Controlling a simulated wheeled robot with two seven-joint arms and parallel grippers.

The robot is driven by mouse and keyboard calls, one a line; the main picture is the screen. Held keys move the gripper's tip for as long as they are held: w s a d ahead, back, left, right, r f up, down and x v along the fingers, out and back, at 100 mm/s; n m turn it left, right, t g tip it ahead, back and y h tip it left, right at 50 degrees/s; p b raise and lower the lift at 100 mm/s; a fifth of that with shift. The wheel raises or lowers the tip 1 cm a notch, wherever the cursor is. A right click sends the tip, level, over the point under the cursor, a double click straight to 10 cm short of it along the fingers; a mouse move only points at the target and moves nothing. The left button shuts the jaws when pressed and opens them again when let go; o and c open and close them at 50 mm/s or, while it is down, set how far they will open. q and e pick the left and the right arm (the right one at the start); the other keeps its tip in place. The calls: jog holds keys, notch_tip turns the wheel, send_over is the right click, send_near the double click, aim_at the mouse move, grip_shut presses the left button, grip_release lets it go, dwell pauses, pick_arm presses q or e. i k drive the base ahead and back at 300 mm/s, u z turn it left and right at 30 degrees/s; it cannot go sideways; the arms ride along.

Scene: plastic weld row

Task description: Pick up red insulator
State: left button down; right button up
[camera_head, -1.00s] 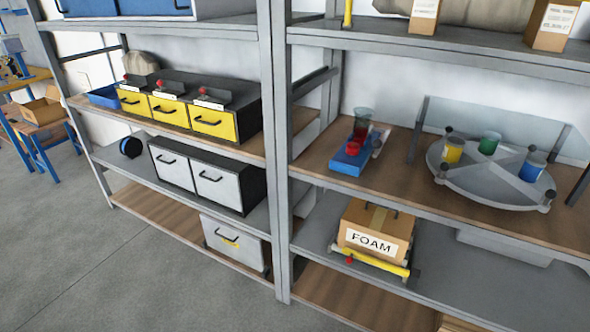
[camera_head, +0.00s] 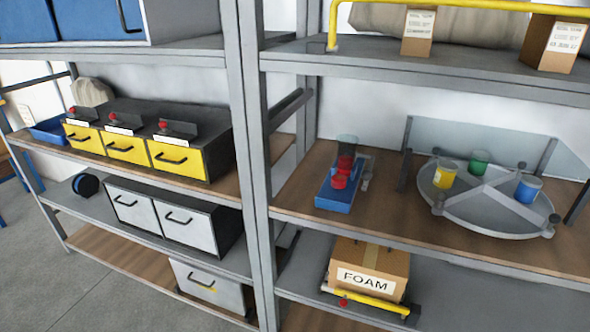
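Small red objects (camera_head: 341,176) stand on a blue tray (camera_head: 334,198) on the right rack's middle wooden shelf. They could be the red insulator, but they are too small to tell for certain. A dark translucent cylinder (camera_head: 348,142) stands just behind them. Neither of my grippers is in view.
A round divided turntable (camera_head: 490,222) with yellow, green and blue cups stands right of the tray. A FOAM box (camera_head: 372,264) sits on the shelf below. A grey post (camera_head: 254,150) separates the racks. Yellow drawers (camera_head: 126,148) fill the left shelf. A yellow rail (camera_head: 440,5) crosses the top.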

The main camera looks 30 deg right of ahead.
aim_at(338, 182)
jog(key=z, duration=0.35)
jog(key=i, duration=0.9)
jog(key=z, duration=0.7)
